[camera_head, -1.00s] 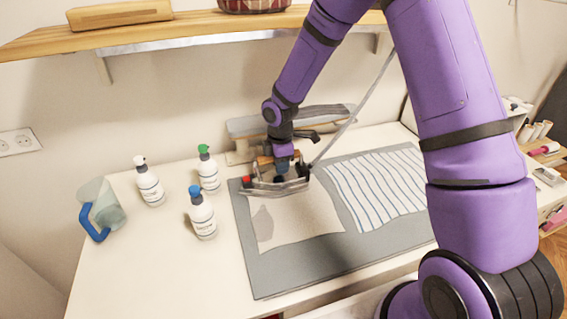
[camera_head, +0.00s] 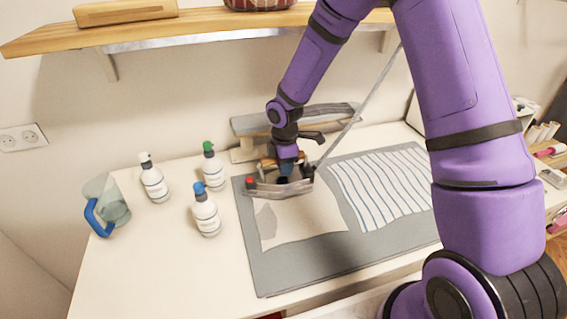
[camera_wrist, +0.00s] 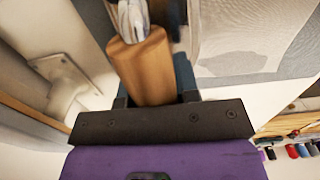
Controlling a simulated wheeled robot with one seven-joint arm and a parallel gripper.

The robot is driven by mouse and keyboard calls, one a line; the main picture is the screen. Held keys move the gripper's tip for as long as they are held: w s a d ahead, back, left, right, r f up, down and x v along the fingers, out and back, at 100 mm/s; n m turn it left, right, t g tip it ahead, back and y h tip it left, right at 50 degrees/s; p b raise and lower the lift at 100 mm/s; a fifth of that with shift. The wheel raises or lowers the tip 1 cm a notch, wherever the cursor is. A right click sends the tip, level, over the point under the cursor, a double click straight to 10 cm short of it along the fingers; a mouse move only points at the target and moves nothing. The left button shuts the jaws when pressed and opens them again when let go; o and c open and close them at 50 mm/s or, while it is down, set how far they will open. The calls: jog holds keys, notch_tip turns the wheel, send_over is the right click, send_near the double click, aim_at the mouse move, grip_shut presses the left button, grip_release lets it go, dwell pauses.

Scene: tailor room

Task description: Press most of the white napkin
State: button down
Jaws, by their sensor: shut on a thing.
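The white napkin (camera_head: 303,219) lies flat on the grey mat (camera_head: 275,271), with a grey patch (camera_head: 266,221) near its left edge. The iron (camera_head: 279,188) stands at the napkin's far edge and hides that part of it. It has a metal body, a red spot at its left end and a wooden handle, which also shows in the wrist view (camera_wrist: 147,68). My gripper (camera_head: 287,166) is shut on the handle from above. I cannot tell whether the iron's sole touches the cloth.
A striped cloth (camera_head: 380,187) lies on the mat at the right. Several spray bottles, including a blue-topped one (camera_head: 206,212), and a jug with a blue handle (camera_head: 107,206) stand left of the mat. A small ironing board (camera_head: 293,117) is behind the iron. A shelf (camera_head: 200,27) hangs above.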

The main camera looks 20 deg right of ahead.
jog(key=shift+s+r, duration=0.1)
jog(key=shift+s, duration=3.85)
jog(key=shift+s, duration=0.15)
jog(key=shift+s, duration=4.65)
notch_tip(320, 180, up, 7)
jog(key=shift+w, duration=0.15)
